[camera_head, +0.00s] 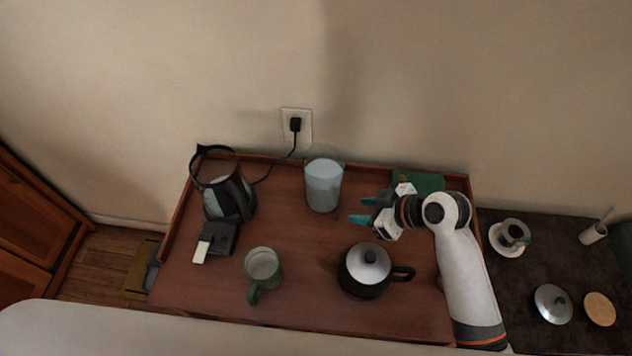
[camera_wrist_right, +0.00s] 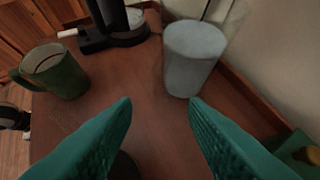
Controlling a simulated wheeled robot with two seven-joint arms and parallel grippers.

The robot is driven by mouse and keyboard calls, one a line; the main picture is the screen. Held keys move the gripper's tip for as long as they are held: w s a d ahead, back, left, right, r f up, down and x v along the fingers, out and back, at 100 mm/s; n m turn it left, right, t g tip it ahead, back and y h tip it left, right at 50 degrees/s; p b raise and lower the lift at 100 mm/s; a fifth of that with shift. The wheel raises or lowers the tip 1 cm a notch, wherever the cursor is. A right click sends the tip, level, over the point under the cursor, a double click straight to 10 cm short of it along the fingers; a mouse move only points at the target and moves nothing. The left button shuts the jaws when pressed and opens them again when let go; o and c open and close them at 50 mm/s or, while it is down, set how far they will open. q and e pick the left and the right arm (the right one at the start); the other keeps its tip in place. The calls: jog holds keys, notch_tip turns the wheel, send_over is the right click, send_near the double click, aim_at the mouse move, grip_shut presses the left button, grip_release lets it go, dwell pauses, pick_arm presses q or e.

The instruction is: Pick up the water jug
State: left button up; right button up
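The water jug (camera_head: 323,186) is a pale, translucent blue-grey container. It stands upright near the back edge of the wooden table, in front of the wall socket. In the right wrist view the water jug (camera_wrist_right: 192,58) stands beyond the fingertips, slightly right of centre. My right gripper (camera_head: 361,210) is to the right of the jug and a little nearer, with its teal fingers pointing left. It is open and empty, apart from the jug; the spread fingers also show in the wrist view (camera_wrist_right: 160,106). My left gripper is not in view.
A dark teapot (camera_head: 366,272) stands below my right gripper in the picture. A green mug (camera_head: 262,268) is at the front, and a coffee maker (camera_head: 228,198) with a cord is at the left. A green item (camera_head: 425,182) lies at the back right. Raised edges border the wooden tabletop (camera_head: 300,235).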

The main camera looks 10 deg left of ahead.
aim_at(338, 208)
jog(key=shift+p+x, duration=0.65)
jog(key=shift+x, duration=4.05)
grip_shut()
jog(key=shift+w+r, duration=0.15)
jog(key=shift+r, duration=0.05)
